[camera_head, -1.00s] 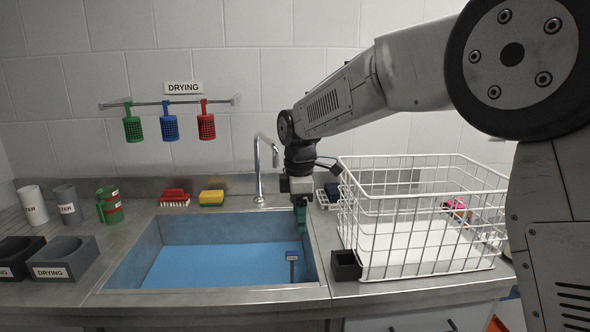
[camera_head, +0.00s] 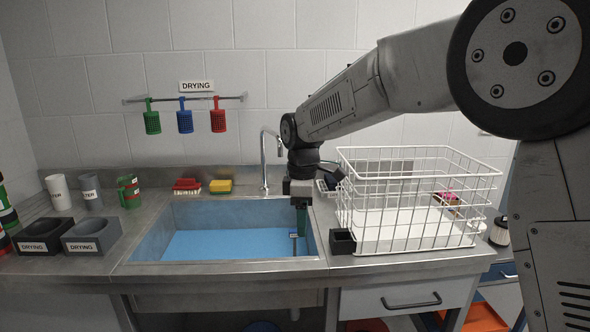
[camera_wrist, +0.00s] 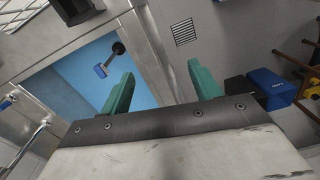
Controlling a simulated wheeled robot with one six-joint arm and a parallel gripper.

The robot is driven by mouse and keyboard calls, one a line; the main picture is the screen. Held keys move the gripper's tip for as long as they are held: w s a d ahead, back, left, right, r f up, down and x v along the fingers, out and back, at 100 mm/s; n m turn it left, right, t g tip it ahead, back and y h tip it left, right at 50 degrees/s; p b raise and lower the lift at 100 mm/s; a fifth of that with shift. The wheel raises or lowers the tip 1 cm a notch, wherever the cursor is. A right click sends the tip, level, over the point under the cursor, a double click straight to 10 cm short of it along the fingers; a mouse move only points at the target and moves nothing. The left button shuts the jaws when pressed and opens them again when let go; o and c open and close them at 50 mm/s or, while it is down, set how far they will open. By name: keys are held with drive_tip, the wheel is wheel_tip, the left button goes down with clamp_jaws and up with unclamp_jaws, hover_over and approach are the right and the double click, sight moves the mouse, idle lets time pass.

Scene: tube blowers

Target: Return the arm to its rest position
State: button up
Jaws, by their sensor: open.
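My gripper (camera_head: 301,218) points down over the right end of the sink, left of the white wire basket. In the wrist view its two green fingers (camera_wrist: 162,88) stand apart with nothing between them. The arm is stretched forward from the right side of the head view. A small blue-headed item on a dark stem (camera_head: 293,238) stands by the sink's right end, close to the fingers in the head view. It also shows in the wrist view (camera_wrist: 101,70), left of the fingers. I cannot tell its exact distance from the gripper.
The wire basket (camera_head: 420,184) stands right of the arm, with a small black box (camera_head: 342,242) at its front left corner. The tap (camera_head: 264,160) rises behind the sink (camera_head: 150,236). Cups and dark drying holders (camera_head: 95,238) stand left. Green, blue and red baskets (camera_head: 185,121) hang on the wall.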

drive_tip(key=s+d+r+m, duration=0.1)
drive_tip(key=s+d+m, duration=0.4)
drive_tip(key=s+d, duration=0.3)
drive_tip(key=s+d+r+m+t, duration=0.1)
drive_tip(key=s+d+m, duration=0.5)
drive_tip(key=s, duration=1)
drive_tip(key=s+d+r+m, duration=0.1)
drive_tip(key=s+d+m, duration=0.5)
drive_tip(key=s+d, duration=0.5)
drive_tip(key=shift+s+r+t, duration=0.3)
drive_tip(key=shift+s, duration=0.3)
